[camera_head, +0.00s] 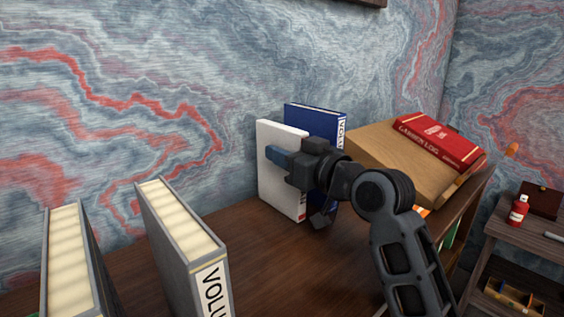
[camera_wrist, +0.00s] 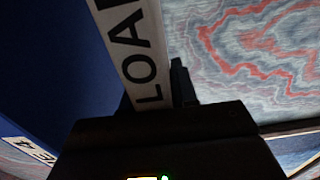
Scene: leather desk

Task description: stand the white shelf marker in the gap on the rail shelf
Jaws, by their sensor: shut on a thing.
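The white shelf marker (camera_head: 282,185) is upright, a flat white board with a small red mark low on its right edge. In the wrist view its lettered edge (camera_wrist: 137,45) shows the letters LOA. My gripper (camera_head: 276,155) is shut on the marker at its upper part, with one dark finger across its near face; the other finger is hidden. The wooden rail shelf (camera_head: 262,260) lies beneath. The marker's lower edge is close to the shelf; I cannot tell whether it touches. A blue volume (camera_head: 318,120) stands just behind and right of the marker; it also fills the left of the wrist view (camera_wrist: 50,70).
Two grey volumes (camera_head: 182,235) stand at the front left, with bare shelf between them and the marker. A wooden slanted stand (camera_head: 385,160) holds a red book (camera_head: 440,142) to the right. A side table (camera_head: 525,225) with a red bottle (camera_head: 518,210) is at far right.

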